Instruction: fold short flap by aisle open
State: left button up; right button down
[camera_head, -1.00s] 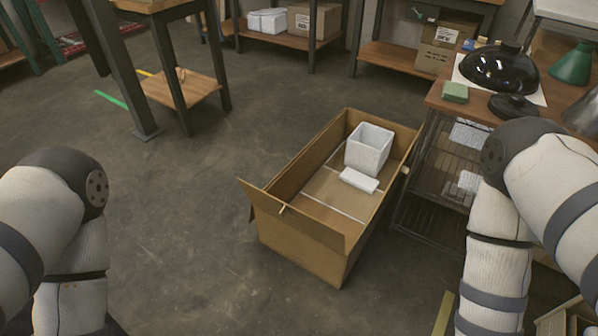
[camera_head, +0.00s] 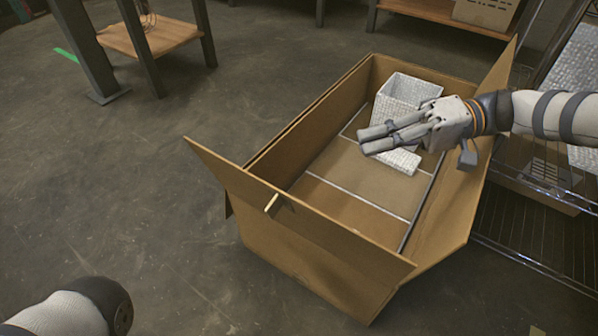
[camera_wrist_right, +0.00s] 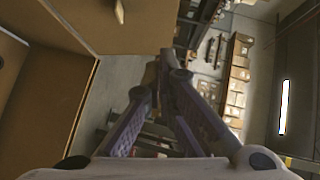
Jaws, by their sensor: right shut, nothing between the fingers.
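A large open cardboard box (camera_head: 300,270) stands on the floor in the head view. Its near short flap (camera_head: 325,232) stands up and leans outward, with a small pale tab (camera_head: 272,204) on it. A long flap (camera_head: 452,215) on the right side slants outward. My right gripper (camera_head: 362,142) reaches in from the right above the box, fingers together and empty, apart from the near flap. In the right wrist view, the gripper (camera_wrist_right: 163,72) points past brown cardboard with a pale tab (camera_wrist_right: 119,10). My left arm shows only at the lower left; its gripper is out of view.
A white foam bin (camera_head: 405,92) and a white slab (camera_head: 398,160) are inside the box. A wire rack (camera_head: 540,225) stands close on the right. A wooden-shelf stand (camera_head: 150,36) is at the back left. The floor on the left is clear.

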jog(key=s+x, duration=0.1)
jog(key=x, duration=0.7)
jog(key=s+x, duration=0.1)
jog(key=x, duration=0.3)
jog(key=shift+s+d+f+p, duration=0.1)
jog(key=shift+s+p, duration=0.3)
pick_arm(q)
jog(key=shift+s+r, duration=0.15)
jog(key=shift+r, duration=0.05)
pick_arm(e)
jog(key=shift+s+a+f, duration=0.15)
jog(key=shift+s+a, duration=0.1)
jog(key=shift+s, duration=0.05)
pick_arm(q)
jog(key=shift+r, duration=0.1)
pick_arm(e)
jog(key=shift+s, duration=0.1)
